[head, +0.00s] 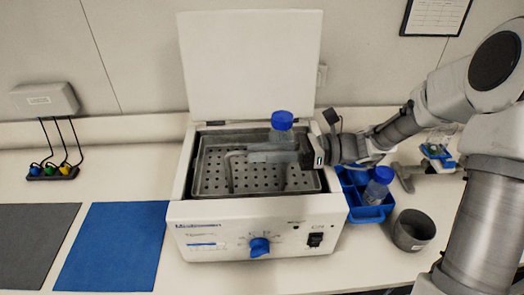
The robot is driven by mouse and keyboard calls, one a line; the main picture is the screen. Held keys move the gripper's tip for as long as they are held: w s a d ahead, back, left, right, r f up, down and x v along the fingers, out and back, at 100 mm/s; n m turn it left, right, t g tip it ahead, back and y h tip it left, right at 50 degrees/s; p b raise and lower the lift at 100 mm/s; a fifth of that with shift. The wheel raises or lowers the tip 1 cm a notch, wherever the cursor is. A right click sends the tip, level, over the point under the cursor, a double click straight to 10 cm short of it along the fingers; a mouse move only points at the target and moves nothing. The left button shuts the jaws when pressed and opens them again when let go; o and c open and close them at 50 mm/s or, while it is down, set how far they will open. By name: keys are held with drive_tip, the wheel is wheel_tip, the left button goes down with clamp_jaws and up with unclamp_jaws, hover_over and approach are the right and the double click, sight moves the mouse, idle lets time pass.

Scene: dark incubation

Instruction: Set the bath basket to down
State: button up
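The bath basket (207,178) is a perforated metal tray in the open well of the white water bath (188,215). Its rim shows near the top of the well. A grey bar handle (229,172) rises from it at the left of my gripper. My gripper (258,153) reaches in from the right, level, over the basket at the handle's top bar. Its fingers overlap the bar, and I cannot tell whether they are closed on it. A blue-capped clear bottle (282,134) shows just behind my gripper; its lower part is hidden.
The bath's lid (250,65) stands open at the back. A blue knob (259,247) and a black switch (315,240) are on its front. On the right are a blue rack (366,214) with another blue-capped bottle (378,188) and a grey cup (412,231). Mats lie left.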

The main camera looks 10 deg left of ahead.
clamp_jaws()
idle(1.1)
